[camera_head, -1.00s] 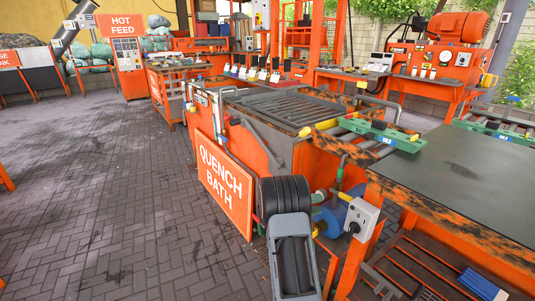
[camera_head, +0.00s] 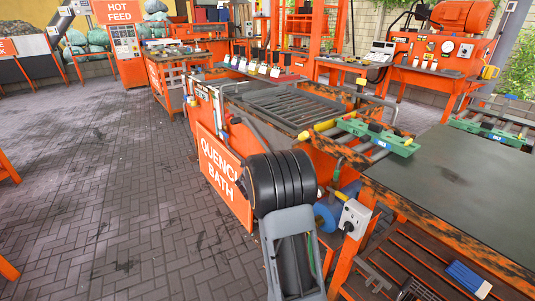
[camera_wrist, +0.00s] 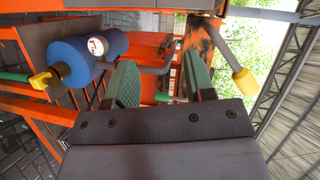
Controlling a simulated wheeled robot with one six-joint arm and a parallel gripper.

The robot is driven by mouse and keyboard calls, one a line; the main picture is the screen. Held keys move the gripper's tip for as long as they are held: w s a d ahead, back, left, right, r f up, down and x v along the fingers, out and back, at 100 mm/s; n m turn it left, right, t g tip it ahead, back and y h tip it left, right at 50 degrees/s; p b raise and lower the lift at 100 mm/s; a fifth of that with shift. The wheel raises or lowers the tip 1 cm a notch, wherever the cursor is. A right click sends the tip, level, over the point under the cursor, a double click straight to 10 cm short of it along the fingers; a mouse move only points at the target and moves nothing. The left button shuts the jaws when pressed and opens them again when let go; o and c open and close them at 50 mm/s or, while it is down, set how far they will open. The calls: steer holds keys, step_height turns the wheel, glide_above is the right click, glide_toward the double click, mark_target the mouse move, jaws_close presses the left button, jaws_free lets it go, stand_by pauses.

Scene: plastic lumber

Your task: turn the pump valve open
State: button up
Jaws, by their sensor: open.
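In the wrist view, a blue pump cylinder (camera_wrist: 88,55) with a pale round end lies at the upper left. A yellow valve handle (camera_wrist: 43,80) sits beside it on a green pipe (camera_wrist: 14,76). My gripper (camera_wrist: 160,68) is open and empty, its two green-padded fingers apart. The pump and handle are left of the fingers, not between them. In the head view, part of the blue pump (camera_head: 326,216) shows under the bench, with a small yellow part (camera_head: 338,193) above it. My arm hides the gripper there and part of the pump.
An orange frame surrounds the pump. A grey bar with a yellow grip (camera_wrist: 245,83) is right of my fingers. A white socket box (camera_head: 354,219) is beside the pump. The quench bath (camera_head: 290,105) and a dark-topped bench (camera_head: 450,185) flank it. The paved floor at left is clear.

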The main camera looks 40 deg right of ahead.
steer(key=shift+w+a+r+n+t+y+p, duration=0.25)
steer(key=shift+w+a+r+n+t+y, duration=0.15)
steer(key=shift+a+r+n, duration=0.2)
steer(key=shift+w+a+r+n+t+y+p, duration=0.3)
steer(key=shift+a+r+n+t, duration=0.2)
steer(key=shift+a+r, duration=0.2)
steer(key=shift+w+a+r+n+t+y+p, duration=0.25)
steer(key=shift+w+a+r+n+t+y, duration=0.1)
steer(key=shift+a+r+n+t, duration=0.25)
steer(key=shift+c, duration=0.2)
